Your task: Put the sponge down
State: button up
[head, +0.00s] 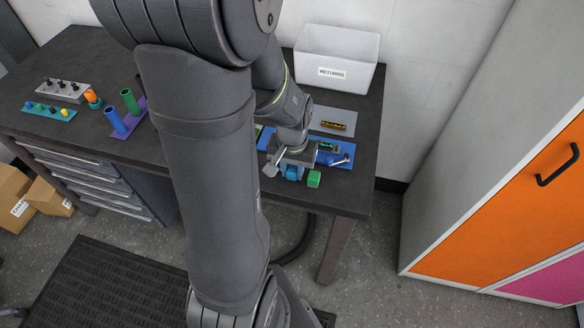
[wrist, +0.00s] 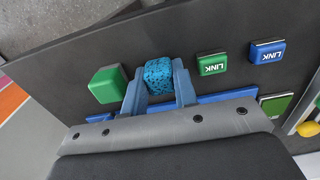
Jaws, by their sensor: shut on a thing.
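The sponge (wrist: 158,76) is a small blue block with dark speckles, seen in the wrist view. My gripper (wrist: 160,88) has its two blue fingers shut on it, one at each side. Dark table surface shows around the sponge; I cannot tell whether it touches the table. In the head view my gripper (head: 291,172) is low over the table's front right part, and my arm hides much of the middle. A green block (head: 314,179) lies just right of the gripper; it also shows in the wrist view (wrist: 107,84), left of the sponge.
Green (wrist: 211,64) and blue (wrist: 267,51) LINK boxes lie right of the sponge. A blue mat (head: 343,160) lies beside the gripper. A white RETURNS bin (head: 335,65) stands behind, with a grey mat (head: 325,115) before it. A purple rack (head: 124,119) is at left.

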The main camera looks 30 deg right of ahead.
aim_at(292, 169)
jog(key=shift+f, duration=0.1)
jog(key=o, duration=0.7)
jog(key=shift+o, duration=0.2)
notch_tip(292, 169, up, 12)
dwell(0.4)
notch_tip(292, 169, down, 12)
jog(key=shift+r, duration=0.65)
dwell(0.3)
